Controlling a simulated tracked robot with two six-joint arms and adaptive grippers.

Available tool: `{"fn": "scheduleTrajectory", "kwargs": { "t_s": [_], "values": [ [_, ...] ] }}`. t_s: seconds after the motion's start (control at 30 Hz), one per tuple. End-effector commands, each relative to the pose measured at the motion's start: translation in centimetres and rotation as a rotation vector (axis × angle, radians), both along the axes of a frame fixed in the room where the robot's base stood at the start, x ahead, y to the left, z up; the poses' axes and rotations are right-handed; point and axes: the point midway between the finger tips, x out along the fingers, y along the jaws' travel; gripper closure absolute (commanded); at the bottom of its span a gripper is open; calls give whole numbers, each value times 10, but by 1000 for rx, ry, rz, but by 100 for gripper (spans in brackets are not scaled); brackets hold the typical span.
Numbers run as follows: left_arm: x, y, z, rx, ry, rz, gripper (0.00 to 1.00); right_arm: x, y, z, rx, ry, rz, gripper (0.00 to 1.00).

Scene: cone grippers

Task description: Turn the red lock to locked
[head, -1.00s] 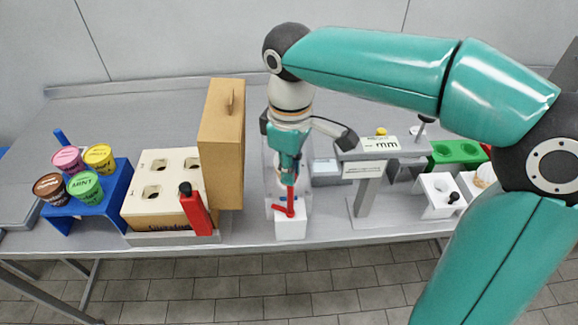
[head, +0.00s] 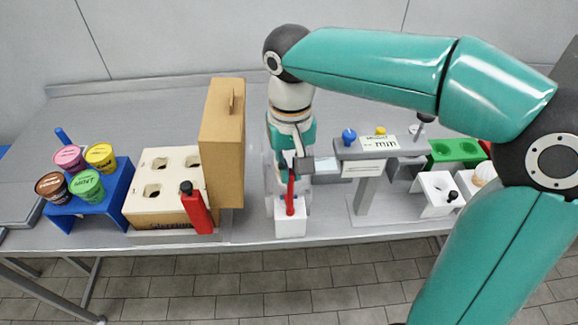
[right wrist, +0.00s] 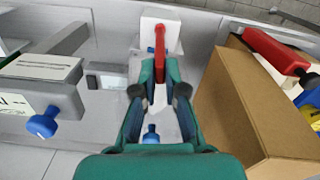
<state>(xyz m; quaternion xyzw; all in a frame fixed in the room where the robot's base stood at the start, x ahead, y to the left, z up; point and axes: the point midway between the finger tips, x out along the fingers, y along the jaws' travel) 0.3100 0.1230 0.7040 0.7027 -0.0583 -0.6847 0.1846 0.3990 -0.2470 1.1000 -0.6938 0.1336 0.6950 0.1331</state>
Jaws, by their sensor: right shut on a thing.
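The red lock is a red lever (head: 291,195) on a small white block (head: 290,220) at the table's front edge, in the middle of the head view. In the right wrist view the red lever (right wrist: 160,48) stands at top centre, in front of its white block (right wrist: 174,28). My right gripper (head: 291,172) is over the block and shut on the red lever. In the right wrist view the gripper's fingers (right wrist: 159,72) close in on the lever from both sides. The fingers partly hide the lever. My left gripper is not in view.
A brown upright box panel (head: 222,145) and a red-handled thing (head: 196,210) stand close on the left. A grey stand (head: 366,185) with a blue knob (head: 349,136) is close on the right. Ice cream tubs (head: 86,187) sit on a blue rack at far left.

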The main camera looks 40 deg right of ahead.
Motion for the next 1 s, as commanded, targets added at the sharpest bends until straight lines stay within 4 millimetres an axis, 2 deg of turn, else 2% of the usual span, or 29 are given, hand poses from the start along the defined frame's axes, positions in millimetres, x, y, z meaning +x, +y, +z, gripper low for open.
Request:
{"fn": "scheduleTrajectory", "kwargs": {
  "t_s": [0.4,0.87,0.9,1.0],
  "values": [
    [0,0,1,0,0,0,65,2,0,2,2,-12,-175,100],
    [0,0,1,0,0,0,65,2,0,3,2,-13,-190,100],
    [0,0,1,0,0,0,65,2,0,3,2,-13,-190,86],
    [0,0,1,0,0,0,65,2,0,2,2,-11,-189,70]
  ]
}}
